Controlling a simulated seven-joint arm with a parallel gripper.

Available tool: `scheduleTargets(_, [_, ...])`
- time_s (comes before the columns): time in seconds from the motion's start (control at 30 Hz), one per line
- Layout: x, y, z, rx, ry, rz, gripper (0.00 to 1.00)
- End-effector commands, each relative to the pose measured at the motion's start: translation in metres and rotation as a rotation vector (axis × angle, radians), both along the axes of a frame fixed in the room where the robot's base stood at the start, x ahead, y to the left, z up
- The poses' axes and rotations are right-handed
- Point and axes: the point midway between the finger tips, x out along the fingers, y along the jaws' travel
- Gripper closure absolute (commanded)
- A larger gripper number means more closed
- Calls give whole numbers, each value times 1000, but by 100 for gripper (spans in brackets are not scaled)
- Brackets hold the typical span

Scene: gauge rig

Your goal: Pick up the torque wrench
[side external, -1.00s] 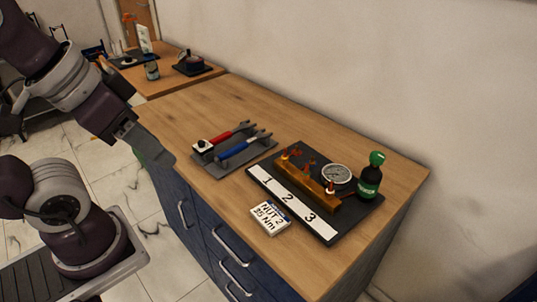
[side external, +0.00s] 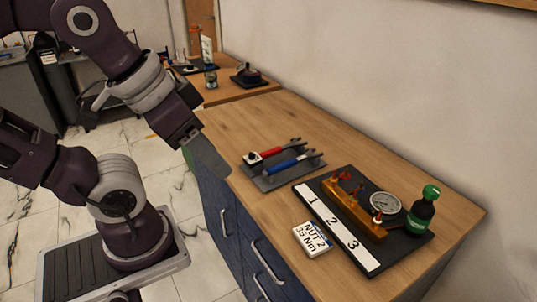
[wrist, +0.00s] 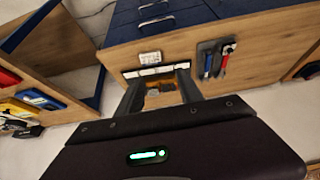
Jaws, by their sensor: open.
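Two tools lie side by side on a dark grey tray (side external: 264,183) on the wooden bench: a red-handled tool (side external: 272,152) with a pale block at its left end, and a blue-handled tool (side external: 289,163). I cannot tell for sure which is the torque wrench. Both also show in the wrist view, the red one (wrist: 228,49) to the right of the blue one (wrist: 208,64). My gripper (side external: 209,156) is apart from the tray, in the air to its left in the side view. In the wrist view my gripper (wrist: 160,92) is open and empty.
A black board (side external: 402,250) bears a numbered white strip, a brass-coloured block, a round gauge (side external: 385,203) and a green-capped bottle (side external: 421,214). A second bench (side external: 225,96) stands behind. Bare wood lies behind the tray.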

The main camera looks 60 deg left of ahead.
Motion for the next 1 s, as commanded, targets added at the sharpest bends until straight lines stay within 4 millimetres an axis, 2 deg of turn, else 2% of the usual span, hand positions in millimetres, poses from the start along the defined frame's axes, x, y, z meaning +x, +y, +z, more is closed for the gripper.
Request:
scheduleTargets(0.17, [3,0,1,-15,5,24,56])
scheduleTargets(0.23, [17,3,7,-86,34,141,56])
scheduleTargets(0.27, [28,6,10,-137,55,230,56])
scheduleTargets(0.37, [82,27,17,-354,145,675,56])
scheduleTargets(0.4, [107,41,15,-440,179,891,56])
scheduleTargets(0.47, [144,67,5,-555,222,1231,56])
scheduleTargets(0.53, [184,106,-18,-658,250,1645,56])
scheduleTargets(0.6, [217,149,-50,-728,242,2056,56])
scheduleTargets(0.63, [227,167,-65,-745,227,2217,56])
scheduleTargets(0.7, [244,205,-100,-770,171,2548,56])
scheduleTargets(0.8, [253,243,-140,-776,71,2877,56])
scheduleTargets(0.9, [256,261,-161,-773,4,3039,56])
scheduleTargets(0.93, [256,264,-166,763,7,-3031,56])
scheduleTargets(1.0, [256,265,-174,750,15,-3011,56])
